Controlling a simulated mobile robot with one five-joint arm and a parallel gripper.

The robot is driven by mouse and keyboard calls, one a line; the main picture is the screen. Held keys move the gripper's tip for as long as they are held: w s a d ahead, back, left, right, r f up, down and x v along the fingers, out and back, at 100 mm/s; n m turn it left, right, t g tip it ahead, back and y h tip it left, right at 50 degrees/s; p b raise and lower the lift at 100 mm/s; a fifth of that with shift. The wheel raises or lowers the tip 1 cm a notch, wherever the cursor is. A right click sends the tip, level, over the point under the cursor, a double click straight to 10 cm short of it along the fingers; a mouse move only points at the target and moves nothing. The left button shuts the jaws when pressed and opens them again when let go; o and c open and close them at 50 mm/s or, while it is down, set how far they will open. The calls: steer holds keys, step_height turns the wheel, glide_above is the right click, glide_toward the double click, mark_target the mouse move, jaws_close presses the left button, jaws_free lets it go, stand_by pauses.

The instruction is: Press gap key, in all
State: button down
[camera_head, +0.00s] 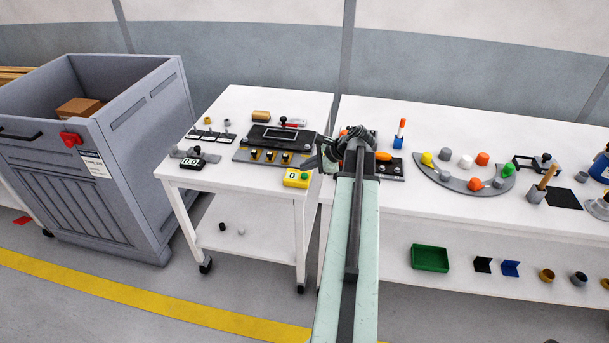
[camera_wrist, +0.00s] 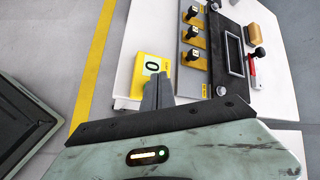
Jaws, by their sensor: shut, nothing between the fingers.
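A yellow box (camera_head: 296,179) with a white "0" display and a green button (camera_head: 304,176) sits at the front right corner of the left white table. I take this box to be the gap key's box, but no label is readable. The box also shows in the wrist view (camera_wrist: 138,84), its "0" facing the camera. My gripper (camera_head: 318,164) is shut and empty, just behind and right of the box in the head view. In the wrist view my fingertips (camera_wrist: 160,78) overlap the box's edge and seem to hide the green button. I cannot tell whether they touch it.
Behind the box is a grey panel (camera_head: 241,156) with several yellow-labelled black knobs and a dark screen. A black "0.0" display (camera_head: 191,164) stands at the left. The right table (camera_head: 430,115) carries coloured knobs on a curved grey plate (camera_head: 433,176). A grey bin (camera_head: 110,190) stands left.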

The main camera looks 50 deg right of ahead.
mark_target(307, 176)
steer(key=shift+f+b, duration=0.4)
steer(key=shift+f, duration=0.05)
steer(key=shift+f+b, duration=0.45)
steer(key=shift+b, duration=0.05)
stand_by(0.5)
steer(key=shift+r+p, duration=0.9)
steer(key=shift+p, duration=0.05)
step_height(307, 176, up, 5)
steer(key=p, duration=0.5)
steer(key=shift+r, duration=0.1)
stand_by(0.5)
steer(key=shift+a, duration=0.1)
